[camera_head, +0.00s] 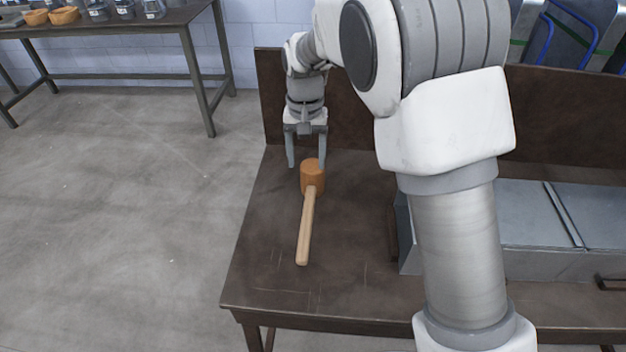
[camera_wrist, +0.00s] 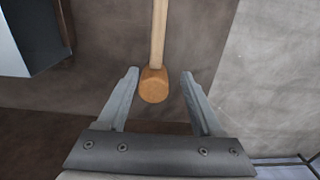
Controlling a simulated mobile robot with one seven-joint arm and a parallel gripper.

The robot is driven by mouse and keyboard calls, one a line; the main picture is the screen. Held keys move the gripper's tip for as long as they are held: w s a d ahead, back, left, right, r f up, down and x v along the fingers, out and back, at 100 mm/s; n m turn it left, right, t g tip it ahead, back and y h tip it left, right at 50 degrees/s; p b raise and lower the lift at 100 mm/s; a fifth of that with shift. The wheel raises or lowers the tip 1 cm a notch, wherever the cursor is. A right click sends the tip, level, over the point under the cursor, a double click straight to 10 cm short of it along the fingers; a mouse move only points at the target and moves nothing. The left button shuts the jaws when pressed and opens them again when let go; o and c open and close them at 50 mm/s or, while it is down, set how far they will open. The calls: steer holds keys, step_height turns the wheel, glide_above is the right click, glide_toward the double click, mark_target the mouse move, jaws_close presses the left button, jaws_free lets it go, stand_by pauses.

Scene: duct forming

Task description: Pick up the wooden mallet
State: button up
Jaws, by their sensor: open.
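The wooden mallet (camera_head: 308,222) lies on the brown workbench (camera_head: 265,235), its orange-brown head toward the back of the bench and its pale handle toward the front edge. My gripper (camera_head: 306,163) is open and points down at the head end. In the wrist view the mallet head (camera_wrist: 154,85) shows between the two fingertips of my gripper (camera_wrist: 160,75), with space on both sides. The handle runs away toward the top of that view. I cannot tell how far the fingertips are above the bench.
A grey metal duct piece (camera_head: 540,215) lies on the bench at right, partly behind my arm. A raised brown board (camera_head: 272,95) stands along the bench's back. The bench's left edge is close to the mallet. A second table (camera_head: 130,22) with bowls and jars stands at back left.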

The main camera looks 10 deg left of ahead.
mark_target(310, 196)
step_height(310, 196, down, 10)
steer(key=shift+b, duration=0.4)
steer(key=f, duration=0.5)
steer(key=shift+w+d+f, duration=0.15)
steer(key=shift+d, duration=0.2)
jaws_close()
steer(key=shift+w, duration=0.1)
stand_by(0.7)
